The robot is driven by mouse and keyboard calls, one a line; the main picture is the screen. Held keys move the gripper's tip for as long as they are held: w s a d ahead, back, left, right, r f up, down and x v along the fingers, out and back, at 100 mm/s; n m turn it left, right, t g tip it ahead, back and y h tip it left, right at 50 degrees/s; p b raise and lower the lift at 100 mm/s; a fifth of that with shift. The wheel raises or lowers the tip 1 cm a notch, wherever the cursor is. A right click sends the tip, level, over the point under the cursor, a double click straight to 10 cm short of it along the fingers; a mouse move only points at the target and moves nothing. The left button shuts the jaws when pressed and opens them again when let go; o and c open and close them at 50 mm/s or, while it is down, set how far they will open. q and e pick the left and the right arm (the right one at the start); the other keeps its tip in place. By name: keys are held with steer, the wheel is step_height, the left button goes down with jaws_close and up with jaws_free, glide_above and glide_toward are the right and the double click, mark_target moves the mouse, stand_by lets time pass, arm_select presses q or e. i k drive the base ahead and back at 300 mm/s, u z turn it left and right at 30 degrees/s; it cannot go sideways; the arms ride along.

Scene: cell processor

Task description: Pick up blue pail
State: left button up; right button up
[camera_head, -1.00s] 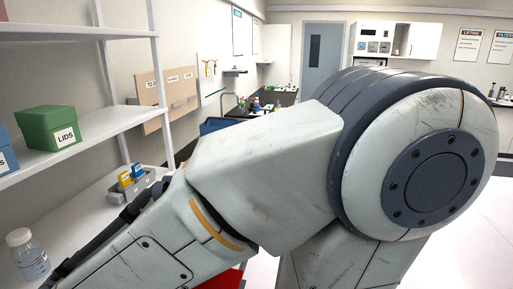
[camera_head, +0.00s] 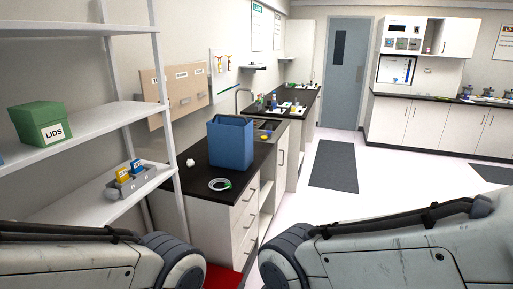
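A blue, open-topped pail (camera_head: 231,148) with straight sides stands upright on the black counter at the near end of the left wall, in the middle of the head view. Nothing touches it from my side. Parts of my two arms show along the bottom of the picture, at the left and at the right. Neither gripper shows in this view, so their fingers are hidden. My arm links are in the foreground, well apart from the pail.
A coiled cable (camera_head: 220,184) and a small white item (camera_head: 190,162) lie near the pail on the counter (camera_head: 203,188). A white shelf rack (camera_head: 112,122) holding a green LIDS box (camera_head: 40,125) stands at left. Open floor (camera_head: 310,212) lies to the right.

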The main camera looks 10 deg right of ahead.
mark_target(230, 137)
steer(key=z, duration=0.05)
steer(key=k, duration=0.25)
steer(key=z, duration=0.95)
steer(key=i, duration=2.1)
steer(key=z, duration=0.35)
steer(key=i, duration=2)
steer(key=u, duration=0.7)
steer(key=i, duration=1.05)
steer(key=u, duration=1.65)
steer(key=i, duration=0.95)
steer(key=u, duration=0.75)
